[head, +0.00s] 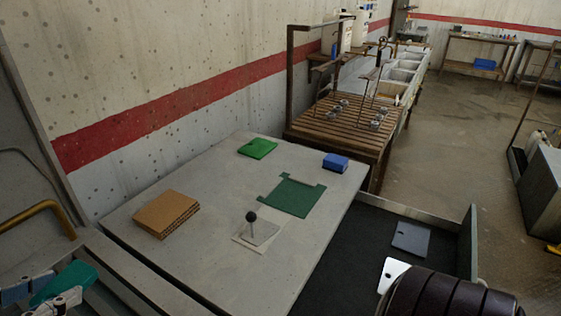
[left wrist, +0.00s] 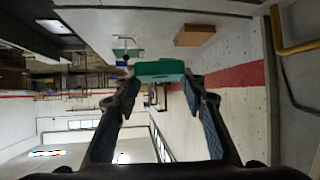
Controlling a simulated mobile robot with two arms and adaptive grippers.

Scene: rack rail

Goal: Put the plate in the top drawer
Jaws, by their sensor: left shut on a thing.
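My left gripper (head: 42,292) is at the lower left of the head view, shut on a flat teal-green plate (head: 68,281). The left wrist view shows the plate (left wrist: 160,70) edge-on between the two fingertips (left wrist: 158,82). It is held beside the left end of the grey worktop (head: 200,205), apart from it. An open drawer (head: 466,240) with a dark floor juts out to the right of the worktop. A grey plate with a hole (head: 411,238) lies in it. My right gripper does not show.
A dark ribbed cylinder (head: 445,295) covers the drawer's near part.

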